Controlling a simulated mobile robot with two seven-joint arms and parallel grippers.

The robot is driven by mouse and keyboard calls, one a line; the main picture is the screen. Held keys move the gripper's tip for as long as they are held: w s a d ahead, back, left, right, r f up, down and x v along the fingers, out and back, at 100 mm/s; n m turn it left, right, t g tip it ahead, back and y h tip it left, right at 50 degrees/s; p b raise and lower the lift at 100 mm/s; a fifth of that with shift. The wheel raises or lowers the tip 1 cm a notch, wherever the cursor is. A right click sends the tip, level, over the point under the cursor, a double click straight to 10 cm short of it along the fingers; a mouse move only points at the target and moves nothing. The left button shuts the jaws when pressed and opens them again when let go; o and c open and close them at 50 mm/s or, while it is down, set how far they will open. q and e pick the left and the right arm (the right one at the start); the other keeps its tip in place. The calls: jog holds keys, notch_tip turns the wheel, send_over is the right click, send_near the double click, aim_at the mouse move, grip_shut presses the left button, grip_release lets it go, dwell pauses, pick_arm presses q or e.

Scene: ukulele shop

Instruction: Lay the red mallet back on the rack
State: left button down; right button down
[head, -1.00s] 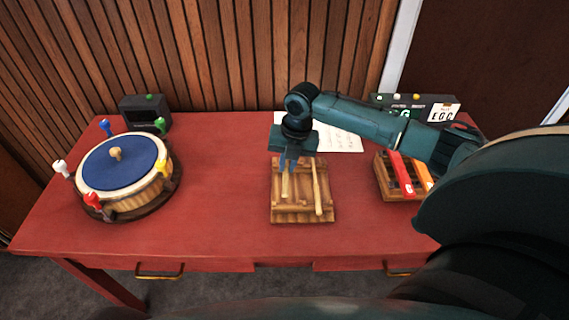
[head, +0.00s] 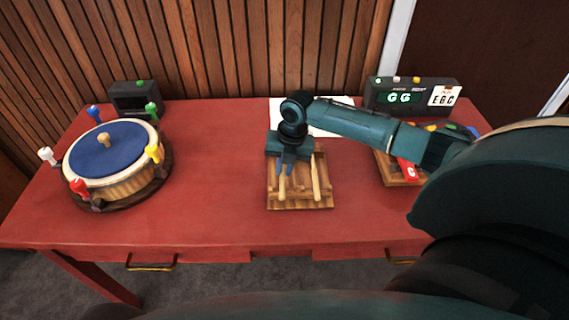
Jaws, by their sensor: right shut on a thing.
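A slatted wooden rack (head: 300,203) lies on the red table, near its middle. My right gripper (head: 285,170) is over the left part of the rack, shut on a pale wooden stick (head: 282,188), which looks like a mallet handle. The stick points toward the table's front edge. I cannot tell whether it touches the rack. A second pale stick (head: 316,180) lies along the right side of the rack. No red mallet head shows; the gripper and wrist cover the far end of the held stick. My left gripper is not in view.
A drum with a blue top and coloured pegs (head: 108,165) stands at the left. A small dark box (head: 135,98) is behind it. At the right, a box with coloured bars (head: 392,170) is partly behind my arm, before a display (head: 400,97). Bare table lies left of the rack.

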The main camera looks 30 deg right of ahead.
jog(key=c, duration=1.4)
grip_release()
jog(key=shift+o, duration=0.2)
